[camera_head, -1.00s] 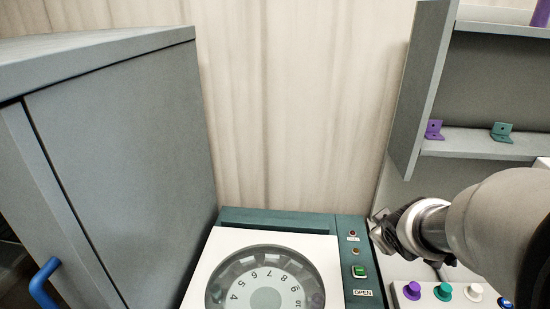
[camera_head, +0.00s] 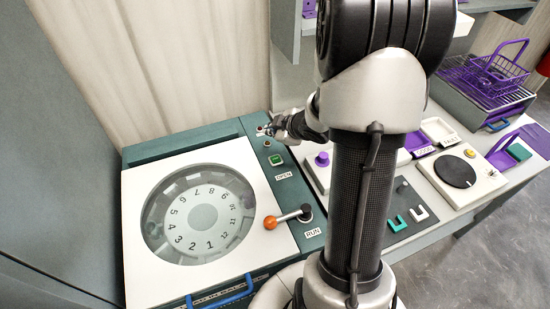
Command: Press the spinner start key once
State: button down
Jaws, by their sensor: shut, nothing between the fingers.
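The spinner (camera_head: 135,250) is a teal machine with a white lid and a round window over a numbered dial. Its right-hand panel carries a lit green key (camera_head: 276,160), which looks like the start key, just above the OPEN label. My gripper (camera_head: 268,129) is shut and empty, over the far end of that panel, beyond the green key in the picture. I cannot tell whether its fingertips touch the panel. The gripper hides part of the small lamps there.
A grey cabinet (camera_head: 45,200) stands at the left and a wooden wall behind. A blue handle (camera_head: 222,293) is at the spinner's front.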

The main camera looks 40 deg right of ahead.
aim_at(274, 160)
jog(key=shift+f+b, duration=4.35)
jog(key=shift+f, duration=0.1)
jog(key=shift+f, duration=0.4)
